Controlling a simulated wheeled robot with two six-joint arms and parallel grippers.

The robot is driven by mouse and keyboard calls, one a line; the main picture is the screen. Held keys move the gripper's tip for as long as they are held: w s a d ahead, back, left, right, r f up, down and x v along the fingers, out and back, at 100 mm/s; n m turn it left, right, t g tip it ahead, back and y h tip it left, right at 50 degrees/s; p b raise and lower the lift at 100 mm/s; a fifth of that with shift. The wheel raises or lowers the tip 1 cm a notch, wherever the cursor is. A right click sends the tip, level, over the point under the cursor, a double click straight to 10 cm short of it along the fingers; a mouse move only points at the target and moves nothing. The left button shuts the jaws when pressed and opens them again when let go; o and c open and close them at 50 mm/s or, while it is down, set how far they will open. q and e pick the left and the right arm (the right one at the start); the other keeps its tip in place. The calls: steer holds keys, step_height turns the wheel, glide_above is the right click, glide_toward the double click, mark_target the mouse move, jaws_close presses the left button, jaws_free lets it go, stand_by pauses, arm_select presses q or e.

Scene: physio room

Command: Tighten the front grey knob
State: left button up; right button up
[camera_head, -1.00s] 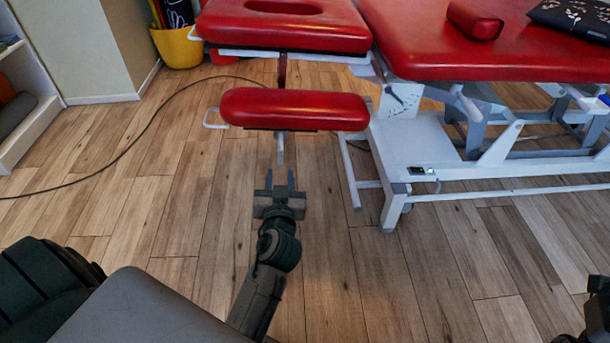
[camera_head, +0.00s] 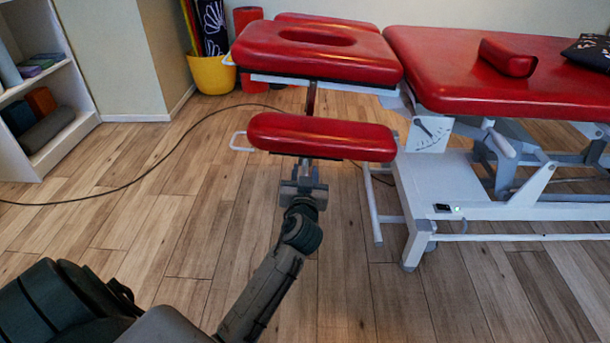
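The treatment table's small red front pad (camera_head: 322,136) hangs below the red head section (camera_head: 318,52), with a white loop handle at its left end. My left gripper (camera_head: 305,172) points up under the pad, just below its underside. Its two fingers are apart, on either side of the short grey stem under the pad. I cannot make out the front grey knob; the gripper and the pad's shadow cover that spot. I cannot tell whether the fingers touch anything. My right gripper is out of view.
The white table frame (camera_head: 468,206) and its leg stand right of my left gripper. A black cable (camera_head: 150,170) crosses the wooden floor. A yellow bucket (camera_head: 212,74) stands at the back, and a white shelf (camera_head: 72,140) at the left.

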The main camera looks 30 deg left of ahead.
arm_select(q)
steer(key=shift+c, duration=0.4)
jaws_close()
